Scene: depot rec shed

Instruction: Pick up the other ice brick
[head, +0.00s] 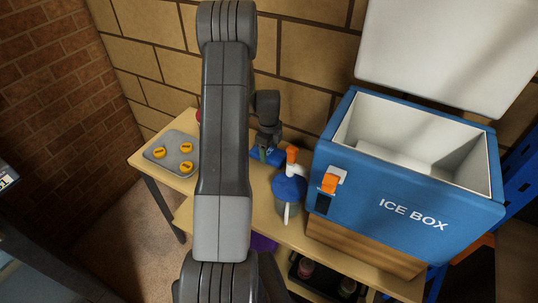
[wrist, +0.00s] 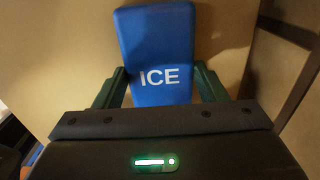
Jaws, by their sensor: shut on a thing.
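The ice brick, blue with white "ICE" lettering (wrist: 155,45), fills the space between the two dark green fingers of my gripper (wrist: 161,88) in the wrist view. The fingers are shut on its sides near the lower end. In the head view my gripper (head: 266,146) is over the wooden bench, and a small blue part of the brick (head: 276,157) shows beside it. I cannot tell whether the brick touches the bench. The blue ice box (head: 390,205) stands to the right with its white lid (head: 450,50) raised. No brick shows in the visible part of its white inside.
A grey tray (head: 172,143) with several yellow-orange discs lies at the left end of the bench (head: 262,222). A brick wall is close behind. Dark crates sit below.

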